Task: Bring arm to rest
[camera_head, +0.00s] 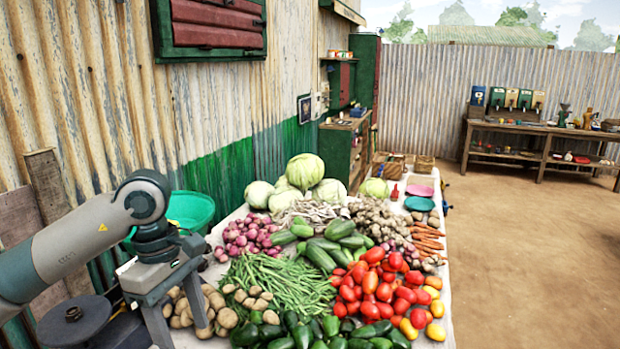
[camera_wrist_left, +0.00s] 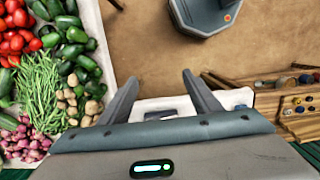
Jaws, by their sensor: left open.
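My left arm comes in from the left in the head view, over the near left corner of the vegetable table. Its gripper (camera_head: 178,322) points down, with the fingers apart and nothing between them. In the left wrist view the two dark fingers of the left gripper (camera_wrist_left: 155,88) stand wide apart. A white object with a dark flat part (camera_wrist_left: 225,99) lies below and partly behind them; I cannot tell what it is. My right arm and gripper are not in view.
The white-covered table (camera_head: 444,240) is heaped with tomatoes (camera_head: 378,290), green beans (camera_head: 275,283), potatoes (camera_wrist_left: 88,108), onions (camera_head: 247,236) and cabbages (camera_head: 305,171). A green basin (camera_head: 190,210) stands by the wall. A wooden tray of small items (camera_wrist_left: 300,122) lies right. Bare ground (camera_head: 530,270) is clear.

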